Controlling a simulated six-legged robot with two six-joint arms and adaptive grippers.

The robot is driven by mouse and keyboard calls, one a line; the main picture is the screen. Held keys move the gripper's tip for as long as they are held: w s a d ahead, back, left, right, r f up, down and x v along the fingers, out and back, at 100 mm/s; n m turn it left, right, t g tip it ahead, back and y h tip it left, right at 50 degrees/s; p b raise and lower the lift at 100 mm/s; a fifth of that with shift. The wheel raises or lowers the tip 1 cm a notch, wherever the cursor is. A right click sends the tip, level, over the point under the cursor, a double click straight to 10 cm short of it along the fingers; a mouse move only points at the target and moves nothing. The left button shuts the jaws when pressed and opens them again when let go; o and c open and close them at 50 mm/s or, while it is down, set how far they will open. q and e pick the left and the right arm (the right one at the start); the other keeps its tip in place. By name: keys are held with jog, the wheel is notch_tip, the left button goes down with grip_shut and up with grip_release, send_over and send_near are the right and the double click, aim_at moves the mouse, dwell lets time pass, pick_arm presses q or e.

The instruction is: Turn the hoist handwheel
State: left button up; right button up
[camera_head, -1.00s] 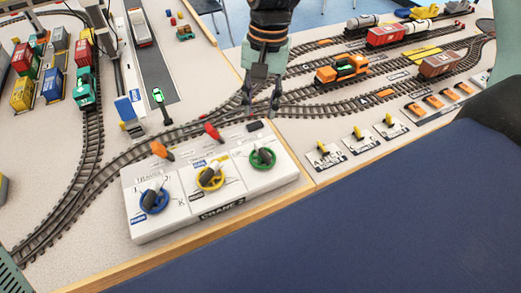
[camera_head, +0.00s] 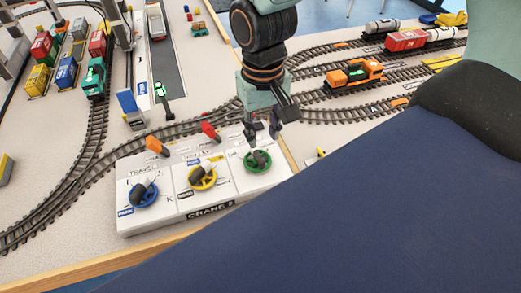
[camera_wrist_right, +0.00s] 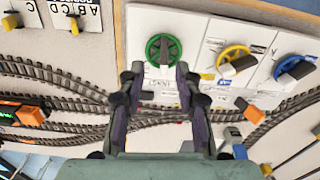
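A white control box (camera_head: 165,212) labelled CRANE carries three spoked handwheels: blue (camera_head: 144,194) at left, yellow (camera_head: 202,178) in the middle and green (camera_head: 258,160) at right. The blue one's label seems to read TRAVEL; the green one's label is not legible, so I cannot confirm which is the hoist wheel. Each wheel has a dark knob. My right gripper (camera_head: 263,136) points down just behind the green wheel, fingers apart and empty. In the right wrist view the green wheel (camera_wrist_right: 163,50) lies just beyond the open fingertips (camera_wrist_right: 158,72). My left gripper is not in view.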

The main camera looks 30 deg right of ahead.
aim_at(259, 156)
jog(key=shift+w+a+f, duration=0.1)
jog(key=shift+w+f, duration=0.05)
jog(key=f, duration=0.1)
jog(key=a+f+b, duration=0.1)
jog(key=f, duration=0.1)
jog(key=shift+a+f, duration=0.1)
jog(key=f, duration=0.1)
jog(key=d+f+b, duration=0.1)
jog(key=f, duration=0.1)
jog(key=shift+f, duration=0.5)
jog(key=shift+a+f, duration=0.1)
jog(key=shift+a, duration=0.25)
jog(key=shift+d, duration=0.3)
jog(key=shift+c, duration=1.5)
jog(key=shift+a, duration=0.15)
jog(key=c, duration=0.3)
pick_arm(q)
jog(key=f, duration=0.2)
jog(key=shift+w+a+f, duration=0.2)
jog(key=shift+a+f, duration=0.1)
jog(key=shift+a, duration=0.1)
pick_arm(e)
grip_shut()
